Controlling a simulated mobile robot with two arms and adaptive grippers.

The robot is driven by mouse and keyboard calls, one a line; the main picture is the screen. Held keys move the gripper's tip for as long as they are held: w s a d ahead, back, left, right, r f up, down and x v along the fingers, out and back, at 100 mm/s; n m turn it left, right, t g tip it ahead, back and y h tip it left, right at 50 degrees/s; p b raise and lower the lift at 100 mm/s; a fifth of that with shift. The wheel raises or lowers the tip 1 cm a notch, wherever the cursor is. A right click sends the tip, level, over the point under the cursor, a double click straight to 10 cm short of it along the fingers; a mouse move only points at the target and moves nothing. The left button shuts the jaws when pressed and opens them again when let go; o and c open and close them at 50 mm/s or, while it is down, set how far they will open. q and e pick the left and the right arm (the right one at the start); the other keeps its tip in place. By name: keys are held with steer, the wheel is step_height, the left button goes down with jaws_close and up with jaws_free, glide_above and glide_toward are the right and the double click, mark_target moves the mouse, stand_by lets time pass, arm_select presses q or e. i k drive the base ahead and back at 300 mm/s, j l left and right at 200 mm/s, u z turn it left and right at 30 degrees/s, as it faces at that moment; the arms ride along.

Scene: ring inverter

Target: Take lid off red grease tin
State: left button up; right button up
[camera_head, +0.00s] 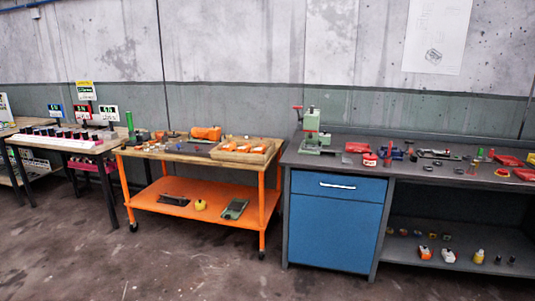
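A small red round tin (369,159) with a pale band or label stands on the grey workbench top (335,168), right of the green press. It looks like the red grease tin. It is too small here to make out its lid clearly. Neither of my grippers is in view, and nothing is seen touching the tin.
A green press (311,132) stands left of the tin above a blue cabinet (329,213). Blue and red tools (392,152) and red trays (508,160) lie to the right. An orange cart (190,202) stands left. The floor (190,270) in front is clear.

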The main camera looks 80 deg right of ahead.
mark_target(369, 155)
steer(key=z, duration=3.5)
steer(key=i+j+z, duration=0.1)
steer(key=i+j, duration=0.15)
steer(key=i, duration=0.3)
steer(key=i+j, duration=0.35)
steer(key=i, duration=0.15)
steer(key=i+j+z, duration=0.15)
steer(key=i+j, duration=0.15)
steer(key=i, duration=0.25)
